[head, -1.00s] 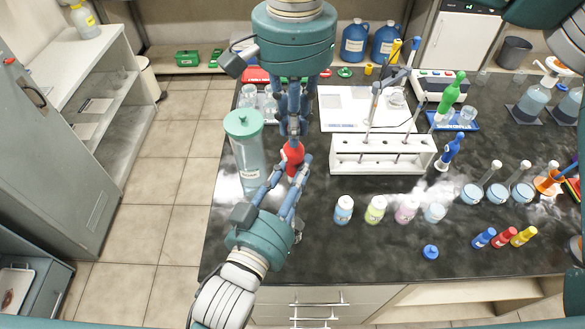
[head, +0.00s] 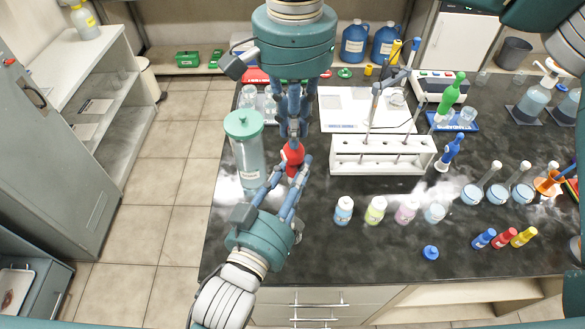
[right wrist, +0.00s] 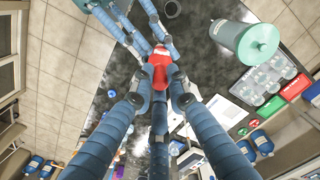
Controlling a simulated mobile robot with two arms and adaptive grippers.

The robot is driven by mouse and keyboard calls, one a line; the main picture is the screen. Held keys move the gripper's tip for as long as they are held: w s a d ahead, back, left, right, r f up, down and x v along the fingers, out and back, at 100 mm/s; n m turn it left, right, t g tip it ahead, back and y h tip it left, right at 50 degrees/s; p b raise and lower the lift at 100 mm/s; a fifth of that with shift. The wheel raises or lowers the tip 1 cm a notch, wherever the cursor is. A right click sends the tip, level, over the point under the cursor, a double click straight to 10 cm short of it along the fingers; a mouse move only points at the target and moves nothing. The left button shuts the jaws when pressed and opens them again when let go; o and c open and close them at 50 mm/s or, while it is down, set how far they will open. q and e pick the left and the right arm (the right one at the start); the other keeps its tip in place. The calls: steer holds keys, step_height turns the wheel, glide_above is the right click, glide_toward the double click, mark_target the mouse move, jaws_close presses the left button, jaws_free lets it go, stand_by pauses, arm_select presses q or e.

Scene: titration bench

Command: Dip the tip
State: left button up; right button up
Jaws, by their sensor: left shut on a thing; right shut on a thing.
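A small red thing (head: 292,158) is held above the bench, just right of the tall clear jar with a teal lid (head: 249,155). My right gripper (head: 293,132) comes down from the top of the head view and is shut on it. In the right wrist view the red thing (right wrist: 158,75) sits between the fingertips. My left gripper (head: 290,168) reaches in from below, its fingers closed around the lower side of the same red thing. Any tip on the red thing is hidden by the fingers.
A white rack (head: 382,163) with upright pipettes stands to the right. Several small capped bottles (head: 376,211) stand in front of it. A green bulb (head: 452,94) and a blue bulb (head: 450,150) stand further right. The front left bench is clear.

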arm_select(q)
steer(key=shift+r, duration=0.25)
arm_select(e)
steer(key=shift+f, duration=0.2)
stand_by(0.3)
steer(key=o, duration=0.8)
steer(key=shift+c, duration=0.2)
arm_select(q)
steer(key=shift+f, duration=0.1)
arm_select(e)
steer(key=shift+r, duration=0.15)
arm_select(q)
steer(key=shift+f, duration=0.1)
arm_select(e)
steer(key=shift+r, duration=2.45)
step_height(320, 180, up, 12)
steer(key=shift+r, duration=0.1)
